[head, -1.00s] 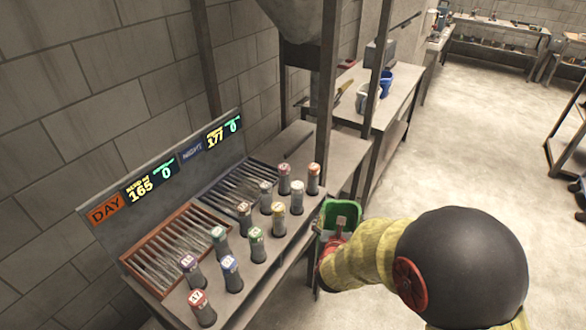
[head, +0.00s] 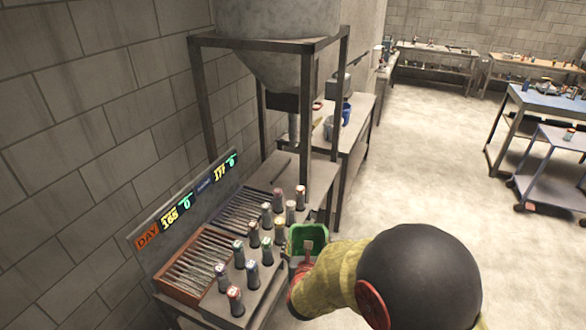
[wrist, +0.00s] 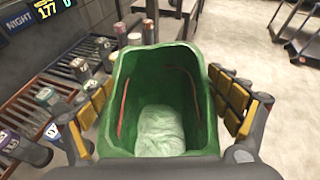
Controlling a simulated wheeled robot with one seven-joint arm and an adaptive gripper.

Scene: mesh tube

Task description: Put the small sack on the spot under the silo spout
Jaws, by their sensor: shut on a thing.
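The small sack looks like a green open-topped holder (head: 308,234) in the head view. In the wrist view, the green sack (wrist: 125,110) has red strips inside and a pale crumpled mass at its bottom. My gripper (wrist: 160,105) has its yellow-padded fingers on both sides of it, holding it upright. The grey silo (head: 280,22) stands on a dark frame at the back, narrowing to a spout (head: 294,126) over a bench (head: 312,172). The sack is in front of that bench and lower in the picture, apart from the spout. I cannot make out a marked spot.
A counter with several capped cylinders (head: 252,233) and a slatted tray (head: 195,262) is left of the sack. A frame leg (head: 305,140) stands before the spout. A blue cup (head: 346,112) is on the bench behind.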

